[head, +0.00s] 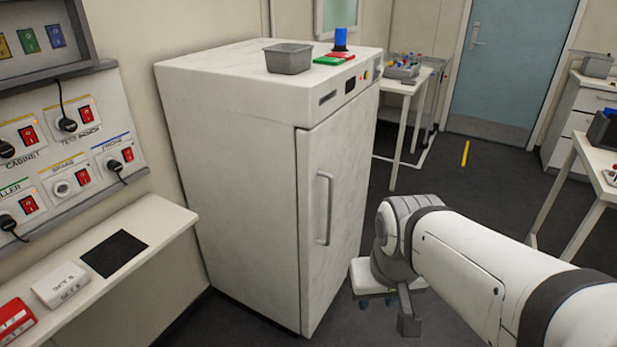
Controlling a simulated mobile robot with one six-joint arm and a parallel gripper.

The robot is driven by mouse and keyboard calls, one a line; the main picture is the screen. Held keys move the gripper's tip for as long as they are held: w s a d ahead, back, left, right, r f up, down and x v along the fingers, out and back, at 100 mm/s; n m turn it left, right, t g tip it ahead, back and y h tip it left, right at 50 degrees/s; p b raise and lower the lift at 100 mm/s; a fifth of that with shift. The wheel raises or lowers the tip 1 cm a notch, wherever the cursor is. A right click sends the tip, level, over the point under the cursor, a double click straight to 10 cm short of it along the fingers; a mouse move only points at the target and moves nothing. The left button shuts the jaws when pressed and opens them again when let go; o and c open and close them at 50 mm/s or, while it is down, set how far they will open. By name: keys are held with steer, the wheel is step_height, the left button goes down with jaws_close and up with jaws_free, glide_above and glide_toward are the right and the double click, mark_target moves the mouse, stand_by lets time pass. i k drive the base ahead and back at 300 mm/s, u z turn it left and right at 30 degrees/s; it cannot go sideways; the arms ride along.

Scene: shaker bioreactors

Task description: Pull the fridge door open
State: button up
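The white fridge (235,180) stands upright in the middle of the head view. Its door (345,150) is on the right-hand face and looks closed. A vertical grey bar handle (325,208) is on the door, left of its middle. My gripper (409,322) is low and to the right of the door, apart from the handle, at the end of my white arm. Its fingers are small and partly hidden, so I cannot tell whether they are open or shut.
A grey bin (289,58), a blue cylinder (340,39) and red and green items (335,58) sit on the fridge. A wall panel (65,165) and shelf (150,225) are at left. A white table (400,88) stands behind.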

mark_target(334, 156)
steer(key=z, duration=0.05)
steer(key=i, duration=1)
steer(key=u, duration=0.1)
